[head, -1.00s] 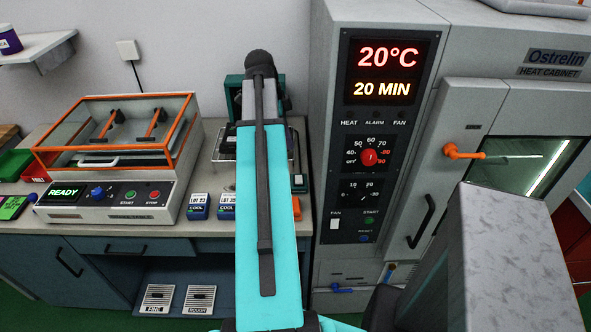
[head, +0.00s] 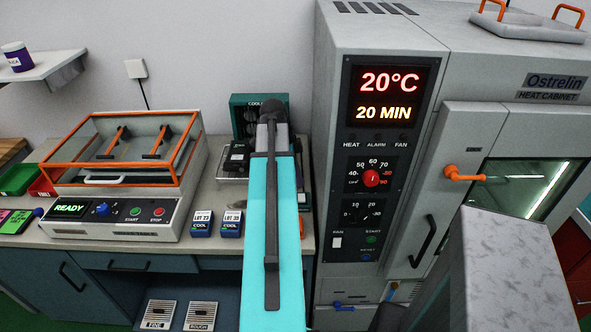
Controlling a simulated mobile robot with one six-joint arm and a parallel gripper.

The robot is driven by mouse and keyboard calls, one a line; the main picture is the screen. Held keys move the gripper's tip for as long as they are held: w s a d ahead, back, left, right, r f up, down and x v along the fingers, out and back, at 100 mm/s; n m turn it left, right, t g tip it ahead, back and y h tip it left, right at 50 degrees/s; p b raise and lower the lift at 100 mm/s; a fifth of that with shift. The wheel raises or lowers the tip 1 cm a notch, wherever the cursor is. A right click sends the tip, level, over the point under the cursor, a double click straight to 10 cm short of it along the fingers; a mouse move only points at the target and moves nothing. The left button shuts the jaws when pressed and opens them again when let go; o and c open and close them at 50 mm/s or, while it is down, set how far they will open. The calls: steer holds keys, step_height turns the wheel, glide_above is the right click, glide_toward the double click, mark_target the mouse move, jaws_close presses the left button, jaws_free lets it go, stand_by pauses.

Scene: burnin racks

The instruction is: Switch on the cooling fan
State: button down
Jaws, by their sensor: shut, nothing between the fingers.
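A dark green box with a label starting "COOL" (head: 252,101) stands at the back of the bench, against the wall. My arm hides its lower right part, and I cannot tell whether it runs. A dark object (head: 237,157) sits in front of it on a wire rack. The heat cabinet's panel (head: 350,213) has a white switch marked FAN (head: 336,242) at its lower left; its setting is too small to tell. My teal arm reaches over the bench toward the green box. My gripper does not show; the far end of the arm is a dark joint.
The heat cabinet (head: 480,60) stands close on the right, with an orange handle (head: 463,174) and black handle (head: 423,241). An orange-framed machine (head: 112,206) reads READY. Two blue-and-white packs (head: 202,223) lie left of my arm. The panel reads 20°C, 20 MIN.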

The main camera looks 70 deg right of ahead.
mark_target(303, 201)
steer(key=x, duration=0.2)
steer(key=shift+s+f, duration=0.1)
steer(key=shift+f, duration=0.15)
steer(key=shift+a+f+p, duration=0.2)
steer(key=shift+f+p, duration=0.65)
steer(key=shift+f, duration=1.05)
steer(key=shift+f, duration=0.1)
